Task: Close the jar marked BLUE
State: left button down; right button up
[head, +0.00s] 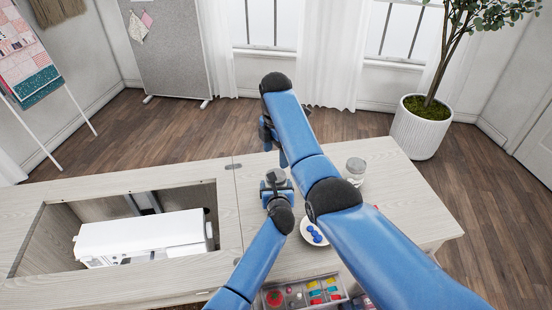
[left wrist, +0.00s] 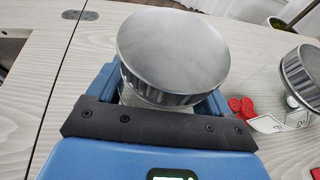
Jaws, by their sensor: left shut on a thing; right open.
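A glass jar with a round silver lid (left wrist: 172,50) on top stands between the fingers of my left gripper (left wrist: 160,98), which is shut on it. The lid hides most of the glass, and no marking on this jar can be read. In the head view this jar's lid (head: 276,176) shows at the tip of my left gripper (head: 274,188), over the table. My right gripper (head: 277,146) is open just beyond the held jar, partly hidden by its own arm. A white dish (head: 306,236) with blue buttons (head: 316,234) lies to the right of my left arm.
A second lidded jar (head: 355,168) stands on the table (head: 405,195) to the right; red pieces (left wrist: 242,108) and a white tag (left wrist: 266,124) are beside it. A sewing machine (head: 140,236) sits in the left recess. An open drawer (head: 268,300) holds coloured items.

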aim_at(276, 171)
dwell(0.3)
jog(key=shift+f, duration=3.95)
jog(key=c, duration=0.9)
jog(key=shift+m, duration=1.7)
jog(key=o, duration=1.1)
jog(key=shift+o, duration=0.2)
